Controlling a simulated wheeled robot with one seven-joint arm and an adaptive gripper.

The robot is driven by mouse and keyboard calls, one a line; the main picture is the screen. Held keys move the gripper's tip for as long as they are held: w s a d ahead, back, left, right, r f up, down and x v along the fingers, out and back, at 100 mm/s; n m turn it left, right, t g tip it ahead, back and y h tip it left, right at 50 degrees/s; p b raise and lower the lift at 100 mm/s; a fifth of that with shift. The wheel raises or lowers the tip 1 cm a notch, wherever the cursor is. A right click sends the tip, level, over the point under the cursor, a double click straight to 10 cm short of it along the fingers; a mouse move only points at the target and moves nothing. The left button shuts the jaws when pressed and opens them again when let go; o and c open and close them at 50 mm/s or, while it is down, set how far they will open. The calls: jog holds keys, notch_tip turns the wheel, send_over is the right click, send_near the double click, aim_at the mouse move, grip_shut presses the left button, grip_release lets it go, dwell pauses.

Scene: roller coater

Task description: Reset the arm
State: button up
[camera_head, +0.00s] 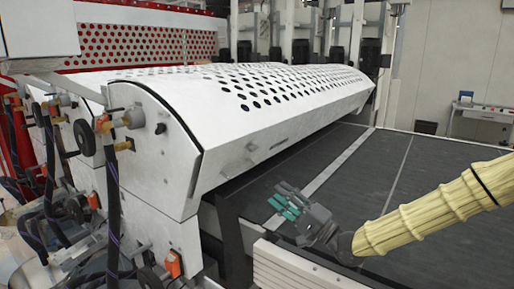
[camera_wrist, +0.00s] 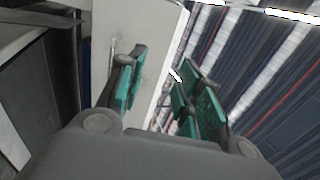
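My gripper (camera_head: 284,203) is at the end of my yellow-sleeved arm, which comes in from the right in the head view. It is above the dark conveyor bed, near the bed's front edge and right of the white coater hood (camera_head: 190,115). No contact with the machine shows.
The roller coater's white perforated hood stands left of my gripper. The dark conveyor bed (camera_head: 368,178) spreads below and behind it. Hoses and valves (camera_head: 100,130) crowd the machine's left end. A white ribbed front rail (camera_head: 285,268) lies below my arm. A small table (camera_head: 485,111) stands far right.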

jog(key=s+a+f+g+h, duration=0.1)
jog(key=s+f+h, duration=0.15)
jog(key=f, duration=0.85)
jog(key=s+f+h, duration=0.1)
jog(key=f+h, duration=0.3)
jog(key=f, duration=0.6)
jog(key=s+d+f+n+g+h, duration=0.1)
jog(key=s+f+g+h, duration=0.1)
jog(key=s+f, duration=0.45)
jog(key=s+d+f+g+h, duration=0.1)
jog(key=s+f+g+h, duration=0.15)
jog(key=f, duration=0.75)
jog(key=s+d+f+n+g+h, duration=0.2)
jog(key=s+d+f, duration=0.3)
jog(key=s, duration=0.5)
jog(key=s+d+f+n+g+h, duration=0.2)
jog(key=s+d+f, duration=0.3)
jog(key=s, duration=0.6)
jog(key=s+d+f+n+g+h, duration=0.1)
jog(key=s+d+f+g+h, duration=0.2)
jog(key=s, duration=0.7)
notch_tip(320, 180, down, 2)
jog(key=shift+s+d+f+n, duration=0.15)
jog(key=shift+d+n, duration=0.25)
jog(key=shift+d, duration=0.5)
jog(key=shift+g, duration=0.25)
jog(key=shift+c, duration=0.3)
